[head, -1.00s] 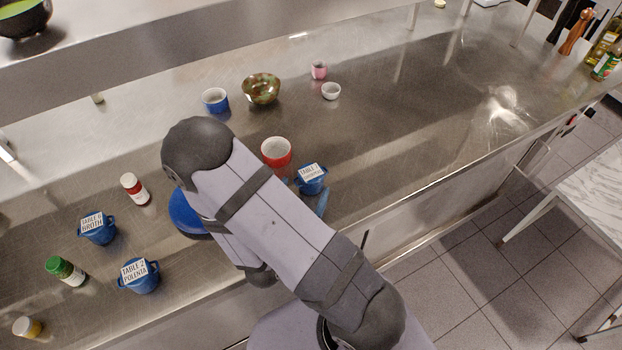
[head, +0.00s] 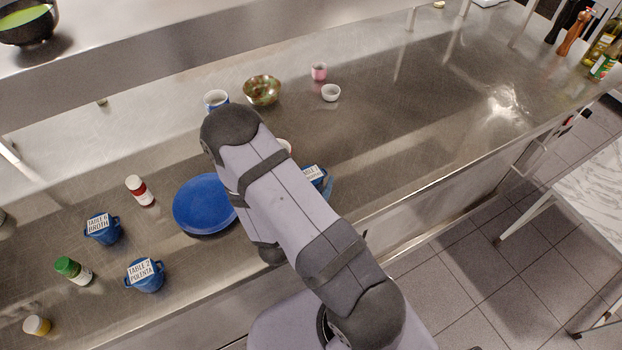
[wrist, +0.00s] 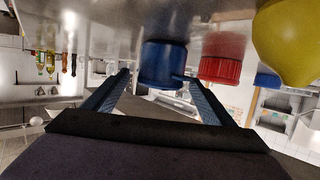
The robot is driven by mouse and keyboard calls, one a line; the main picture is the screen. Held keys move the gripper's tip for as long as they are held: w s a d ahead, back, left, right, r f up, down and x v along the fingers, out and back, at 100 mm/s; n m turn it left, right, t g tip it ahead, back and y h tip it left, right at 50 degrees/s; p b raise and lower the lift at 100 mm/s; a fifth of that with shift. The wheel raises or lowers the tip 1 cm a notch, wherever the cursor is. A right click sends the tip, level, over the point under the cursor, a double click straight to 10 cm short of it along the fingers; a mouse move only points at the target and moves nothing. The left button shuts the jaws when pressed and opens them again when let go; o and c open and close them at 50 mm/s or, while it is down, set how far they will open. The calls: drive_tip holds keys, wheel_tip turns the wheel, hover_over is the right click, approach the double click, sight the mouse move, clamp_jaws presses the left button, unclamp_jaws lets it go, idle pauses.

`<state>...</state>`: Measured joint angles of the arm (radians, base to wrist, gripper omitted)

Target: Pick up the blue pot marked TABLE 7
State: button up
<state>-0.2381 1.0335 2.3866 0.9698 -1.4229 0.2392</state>
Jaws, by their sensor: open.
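A blue pot (head: 325,185) with a white tag on its lid stands on the steel counter, partly hidden by my arm in the head view. Its tag begins "TABLE", but the rest is covered. In the wrist view, which looks upside down, a blue pot (wrist: 163,62) lies ahead of my gripper (wrist: 159,78). The two fingers are apart with the pot lined up between their tips; I cannot tell whether they touch it. The head view hides my gripper behind the arm. Two similar blue pots, TABLE 6 BROTH (head: 102,232) and TABLE 2 POLENTA (head: 148,280), stand at left.
A red bowl (wrist: 222,60) is close beside the blue pot, and a yellow object (wrist: 290,40) is near it. A blue plate (head: 202,205) lies left of my arm. A patterned bowl (head: 262,90) stands behind. The counter is clear to the right.

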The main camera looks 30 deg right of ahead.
drive_tip(key=shift+c, duration=0.4)
drive_tip(key=c, duration=1.3)
drive_tip(key=shift+r, duration=0.25)
wheel_tip(320, 180, up, 8)
drive_tip(key=shift+r, duration=0.2)
drive_tip(key=shift+r+p, duration=0.35)
drive_tip(key=shift+r, duration=0.25)
